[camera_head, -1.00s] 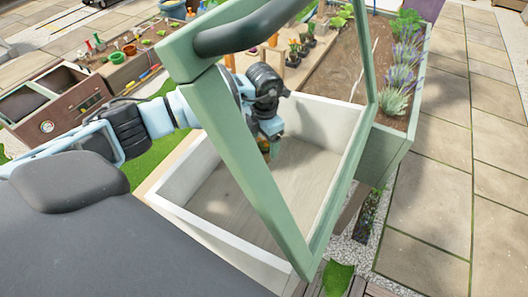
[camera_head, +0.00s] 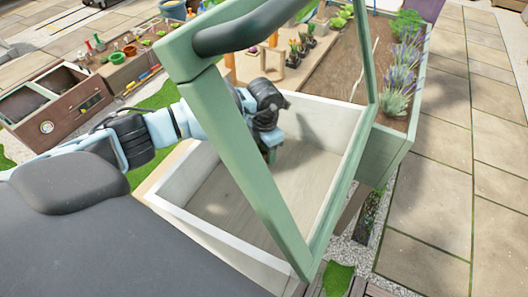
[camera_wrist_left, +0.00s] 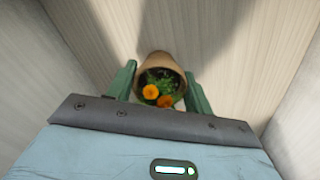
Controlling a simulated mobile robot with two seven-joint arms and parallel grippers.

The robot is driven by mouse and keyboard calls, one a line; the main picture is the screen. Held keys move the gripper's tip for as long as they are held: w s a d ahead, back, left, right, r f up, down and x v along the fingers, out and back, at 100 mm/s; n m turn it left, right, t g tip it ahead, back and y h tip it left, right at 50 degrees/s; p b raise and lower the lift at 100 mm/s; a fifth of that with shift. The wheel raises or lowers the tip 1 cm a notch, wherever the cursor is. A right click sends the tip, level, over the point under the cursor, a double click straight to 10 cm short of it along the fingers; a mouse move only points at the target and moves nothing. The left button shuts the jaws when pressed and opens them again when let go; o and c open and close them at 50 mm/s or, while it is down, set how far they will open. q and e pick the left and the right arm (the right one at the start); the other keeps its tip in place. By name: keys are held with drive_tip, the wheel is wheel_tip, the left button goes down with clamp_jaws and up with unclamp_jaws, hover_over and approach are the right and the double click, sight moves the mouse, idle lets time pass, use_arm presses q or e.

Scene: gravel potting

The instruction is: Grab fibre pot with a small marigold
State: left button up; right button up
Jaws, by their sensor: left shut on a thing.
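The fibre pot (camera_wrist_left: 154,61) is brown and round, with green leaves and orange marigold (camera_wrist_left: 152,92) blooms. In the left wrist view it sits between the fingers of my left gripper (camera_wrist_left: 158,88), which is shut on it. In the head view my left gripper (camera_head: 271,156) is inside a pale box, behind a green frame bar. The pot is not clearly visible there. I cannot tell whether the pot touches the box floor. My right gripper is not in view.
The pale box (camera_head: 205,222) has high walls and a bare wooden floor. A green frame (camera_head: 262,185) with a dark handle (camera_head: 250,30) slants across in front. A green planter (camera_head: 399,145) with soil and lavender adjoins it. Several small potted plants stand behind.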

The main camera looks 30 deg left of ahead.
use_arm(q)
drive_tip(key=shift+r, duration=0.55)
wheel_tip(320, 180, up, 2)
drive_tip(key=shift+r, duration=0.2)
drive_tip(key=s+d, duration=0.1)
drive_tip(key=s, duration=0.4)
drive_tip(key=s+d+r, duration=0.1)
drive_tip(key=s, duration=0.4)
drive_tip(key=s+d+p, duration=0.1)
drive_tip(key=s+d, duration=0.1)
drive_tip(key=s, duration=0.3)
drive_tip(key=shift+s+r, duration=0.25)
